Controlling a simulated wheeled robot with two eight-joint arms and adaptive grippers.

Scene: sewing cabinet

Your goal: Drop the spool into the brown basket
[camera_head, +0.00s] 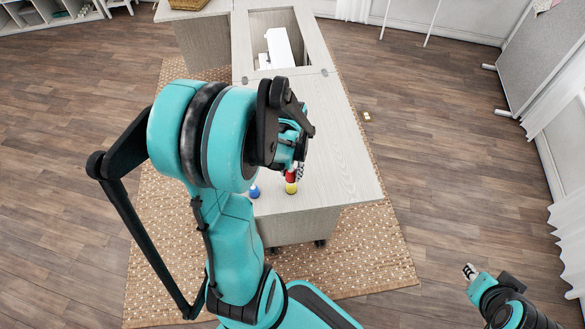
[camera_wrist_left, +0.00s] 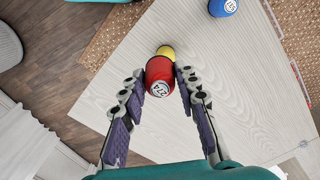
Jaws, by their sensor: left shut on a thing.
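My left gripper (camera_head: 297,172) is shut on a red spool (camera_wrist_left: 160,70) with a white numbered label. The red spool shows partly in the head view (camera_head: 290,177), mostly behind the fingers. In the left wrist view it sits between the two fingertips (camera_wrist_left: 160,84). A woven brown basket (camera_head: 187,4) stands at the far end on the left, cut by the top edge; its inside is hardly visible. My right gripper (camera_head: 470,270) is at the lower right, away from the cabinet; its fingers are too small to judge.
A yellow spool (camera_head: 291,187) and a blue spool (camera_head: 254,191) stand on the pale wooden cabinet top (camera_head: 340,180) near its front edge. A white sewing machine (camera_head: 278,48) sits in the opening behind. The right part of the top is clear.

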